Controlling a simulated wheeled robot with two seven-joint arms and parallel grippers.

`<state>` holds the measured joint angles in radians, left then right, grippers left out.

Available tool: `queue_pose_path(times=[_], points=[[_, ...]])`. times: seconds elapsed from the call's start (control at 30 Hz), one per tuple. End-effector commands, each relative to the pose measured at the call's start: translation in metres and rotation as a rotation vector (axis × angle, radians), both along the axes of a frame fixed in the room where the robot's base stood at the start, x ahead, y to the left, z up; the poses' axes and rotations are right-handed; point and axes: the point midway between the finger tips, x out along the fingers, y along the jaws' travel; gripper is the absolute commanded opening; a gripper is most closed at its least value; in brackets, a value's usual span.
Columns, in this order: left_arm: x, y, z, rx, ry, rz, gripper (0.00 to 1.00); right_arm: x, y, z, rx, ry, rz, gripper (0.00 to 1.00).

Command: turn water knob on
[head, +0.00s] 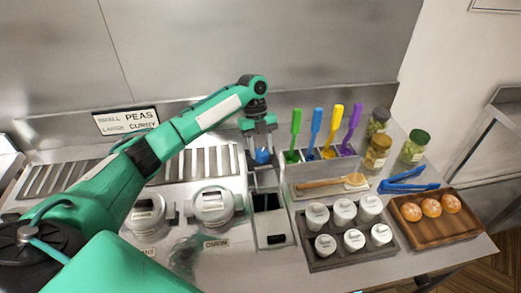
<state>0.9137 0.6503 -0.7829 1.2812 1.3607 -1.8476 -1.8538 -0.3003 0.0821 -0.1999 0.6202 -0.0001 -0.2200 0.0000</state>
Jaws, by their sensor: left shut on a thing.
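My left gripper (260,144) points down at the back of the counter, above a narrow metal unit (265,182). It is shut on a small blue knob (262,156), which looks like the water knob and shows between the fingers. The gripper hides part of the knob, so I cannot tell how far it is turned. No running water can be made out. My right gripper is not in view.
Just right stands a rack (325,168) with several coloured ladles. A tray (352,258) of white-lidded jars, blue tongs (408,181), spice jars and a wooden tray (437,238) of buns fill the right side. Round lidded pots (213,203) sit left of the unit, beneath my arm.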

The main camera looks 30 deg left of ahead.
Motion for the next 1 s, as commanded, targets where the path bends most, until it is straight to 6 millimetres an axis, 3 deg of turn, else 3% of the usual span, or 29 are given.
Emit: queue_pose_path(times=[0.4,0.93,0.97,1.0], points=[[0.0012,-0.0009,0.0003,0.001,-0.002,-0.177,0.18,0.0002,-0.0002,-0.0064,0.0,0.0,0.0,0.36],[0.0012,-0.0009,0.0007,0.001,-0.002,-0.198,0.18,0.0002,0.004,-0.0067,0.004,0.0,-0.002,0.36],[0.0012,-0.001,0.0007,0.001,-0.002,-0.198,0.45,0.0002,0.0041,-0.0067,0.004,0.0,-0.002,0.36],[0.0012,-0.0009,0.0007,0.0,-0.003,-0.197,0.52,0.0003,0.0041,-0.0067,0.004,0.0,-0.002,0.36]])
